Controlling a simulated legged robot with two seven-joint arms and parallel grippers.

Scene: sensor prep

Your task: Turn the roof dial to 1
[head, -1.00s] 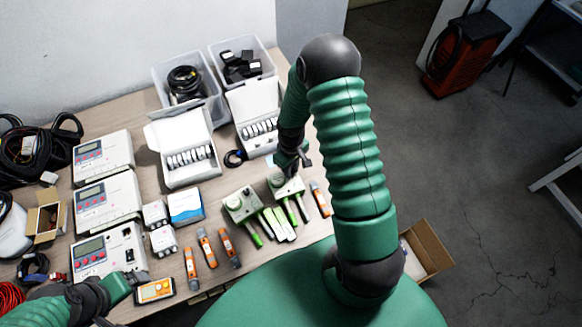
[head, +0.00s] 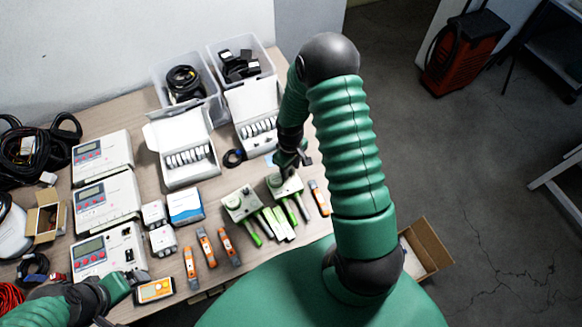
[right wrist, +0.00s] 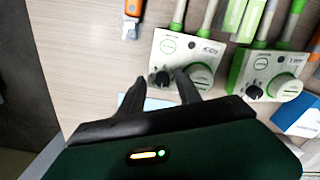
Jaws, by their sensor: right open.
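Two pale boxes with green handles stand on the table in the head view, a left one (head: 240,205) and a right one (head: 277,182). My right gripper (head: 294,170) is over the right box. In the right wrist view that box (right wrist: 190,47) has a small black dial (right wrist: 161,79) and a large white knob (right wrist: 202,75). My open right gripper (right wrist: 162,82) has its fingertips on either side of the black dial in the picture; contact cannot be told. I cannot read the dial's setting. My left gripper (head: 128,282) is beside the lowest white meter (head: 95,258); its jaws are unclear.
Orange-grey testers (head: 206,247) and a yellow handheld meter (head: 154,290) lie nearby. An open white case (head: 182,150) and clear bins (head: 203,98) stand behind. The other box (right wrist: 262,72) is close beside the right gripper in the wrist view.

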